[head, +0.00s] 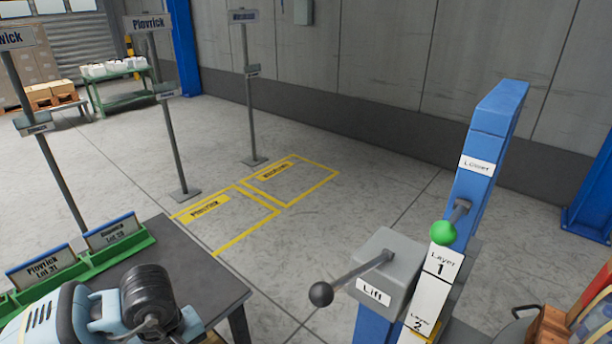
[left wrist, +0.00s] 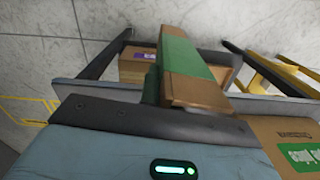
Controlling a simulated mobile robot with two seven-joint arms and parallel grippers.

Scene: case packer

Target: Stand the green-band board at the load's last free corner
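The green-band board (left wrist: 201,92) is a long brown strip with a wide green band. It fills the middle of the left wrist view, close to the camera, with its near end just in front of my left gripper's palm. My left gripper (left wrist: 160,90) appears shut on it; one dark finger shows at its left side, and the other is hidden. Beyond the board is a brown carton (left wrist: 137,66) with a purple label. Another carton (left wrist: 268,130) with a green label is at lower right. The load's corners are not clear here. My right gripper is in neither view.
In the head view a blue post (head: 490,140) carries a grey lift box (head: 385,265) with a black-knobbed lever and a green knob (head: 443,232). A dark table (head: 215,270) stands at lower left. Yellow-marked floor bays (head: 245,238) and signposts are behind; the floor between is clear.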

